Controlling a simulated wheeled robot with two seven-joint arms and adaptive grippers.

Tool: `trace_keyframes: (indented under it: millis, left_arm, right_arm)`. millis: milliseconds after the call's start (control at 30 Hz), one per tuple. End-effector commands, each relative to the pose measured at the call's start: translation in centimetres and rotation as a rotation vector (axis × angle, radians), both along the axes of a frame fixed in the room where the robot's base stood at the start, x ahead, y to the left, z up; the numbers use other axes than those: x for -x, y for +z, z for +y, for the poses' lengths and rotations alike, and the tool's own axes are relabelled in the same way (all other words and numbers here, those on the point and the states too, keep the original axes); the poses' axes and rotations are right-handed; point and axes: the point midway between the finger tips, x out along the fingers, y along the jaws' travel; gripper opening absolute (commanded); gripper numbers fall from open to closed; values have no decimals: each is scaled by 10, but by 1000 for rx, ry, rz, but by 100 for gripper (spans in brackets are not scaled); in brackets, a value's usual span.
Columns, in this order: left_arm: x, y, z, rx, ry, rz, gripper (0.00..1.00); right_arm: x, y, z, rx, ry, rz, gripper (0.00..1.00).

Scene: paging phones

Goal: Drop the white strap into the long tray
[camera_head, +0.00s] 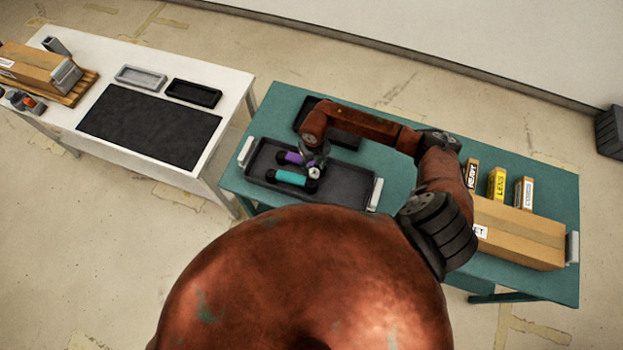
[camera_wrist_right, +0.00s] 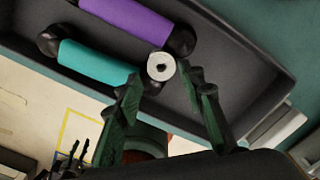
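The long tray (camera_head: 345,190) is dark with white end handles and lies on the green table. It holds a purple roller (camera_head: 291,158) and a teal roller (camera_head: 288,177), both with black ends. My right gripper (camera_head: 313,172) is low over the tray, beside the rollers. In the right wrist view its fingers (camera_wrist_right: 163,82) are apart. A small white round piece with a dark centre (camera_wrist_right: 161,67), probably the rolled white strap, shows between and just beyond the fingertips, near the rollers' black ends. I see a gap on both sides of it; whether it rests on the tray is unclear. My left gripper is out of view.
A second dark tray (camera_head: 343,138) lies behind, partly under my right arm. Small boxes (camera_head: 497,183) and a large carton (camera_head: 517,235) stand on the right of the green table. A white table (camera_head: 110,88) with a black mat (camera_head: 150,125) is on the left.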

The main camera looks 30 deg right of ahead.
Motion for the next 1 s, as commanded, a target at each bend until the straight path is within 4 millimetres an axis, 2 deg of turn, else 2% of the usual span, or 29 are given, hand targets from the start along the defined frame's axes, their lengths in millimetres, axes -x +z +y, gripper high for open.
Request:
trace_keyframes:
  millis: [167, 433, 533, 667, 1000]
  left_arm:
    - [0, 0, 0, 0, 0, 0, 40]
    - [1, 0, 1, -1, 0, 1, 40]
    - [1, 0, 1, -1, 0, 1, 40]
    - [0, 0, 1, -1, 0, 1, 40]
    - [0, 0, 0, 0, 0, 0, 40]
  right_arm:
    - [0, 0, 0, 0, 0, 0, 50]
    - [0, 1, 0, 0, 0, 0, 50]
    - [-1, 7, 0, 0, 0, -2, 50]
    - [-2, 26, 0, 1, 2, -4, 50]
    - [-1, 95, -1, 1, 2, -4, 50]
